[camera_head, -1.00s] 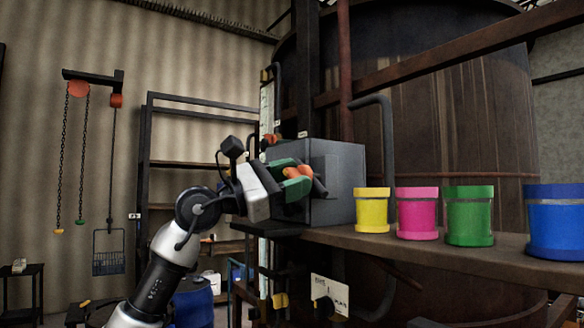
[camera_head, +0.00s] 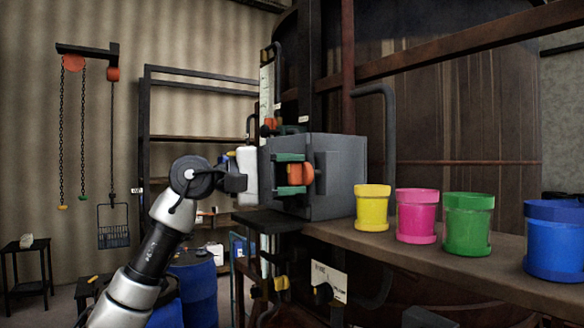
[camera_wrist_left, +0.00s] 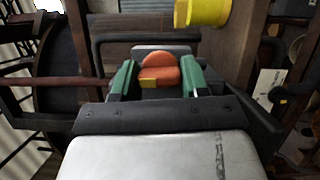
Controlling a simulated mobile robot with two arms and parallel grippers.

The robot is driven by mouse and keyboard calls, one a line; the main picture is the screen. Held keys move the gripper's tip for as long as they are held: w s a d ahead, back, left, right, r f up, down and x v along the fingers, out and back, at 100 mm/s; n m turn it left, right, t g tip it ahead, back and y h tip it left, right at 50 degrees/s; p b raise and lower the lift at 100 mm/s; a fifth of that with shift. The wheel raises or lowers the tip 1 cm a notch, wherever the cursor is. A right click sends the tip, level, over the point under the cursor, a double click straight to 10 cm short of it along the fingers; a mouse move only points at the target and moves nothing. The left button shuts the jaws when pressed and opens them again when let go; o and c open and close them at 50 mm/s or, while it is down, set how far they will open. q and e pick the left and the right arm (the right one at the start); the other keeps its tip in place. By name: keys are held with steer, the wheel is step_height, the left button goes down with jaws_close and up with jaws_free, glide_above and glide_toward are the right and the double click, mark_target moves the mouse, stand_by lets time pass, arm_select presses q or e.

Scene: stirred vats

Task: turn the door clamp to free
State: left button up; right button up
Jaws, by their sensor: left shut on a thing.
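The door clamp (camera_head: 300,175) is a round orange knob on the left-facing side of a dark grey box (camera_head: 341,178). My left gripper (camera_head: 296,173) has its green fingers above and below the knob in the head view, shut on it. In the left wrist view the orange clamp (camera_wrist_left: 160,74) sits between the green fingers of my left gripper (camera_wrist_left: 158,80), with a small yellow mark on its lower edge. The fingers hide part of the clamp and its mount. My right gripper is not in view.
The box stands on a brown shelf (camera_head: 400,252) with a yellow pot (camera_head: 372,208), a pink pot (camera_head: 416,216), a green pot (camera_head: 467,225) and a blue pot (camera_head: 553,243) to its right. A curved pipe (camera_head: 390,130) rises behind. Blue drums (camera_head: 197,290) stand low behind my arm.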

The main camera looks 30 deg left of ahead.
arm_select(q)
steer(key=shift+m, duration=0.5)
steer(key=o, duration=0.9)
steer(key=shift+a, duration=0.1)
steer(key=shift+s+a+f, duration=0.1)
steer(key=shift+s+a, duration=0.15)
steer(key=shift+s, duration=0.05)
steer(key=b+v, duration=0.3)
steer(key=v, duration=0.6)
steer(key=shift+s+a+r, duration=0.25)
steer(key=shift+s, duration=0.05)
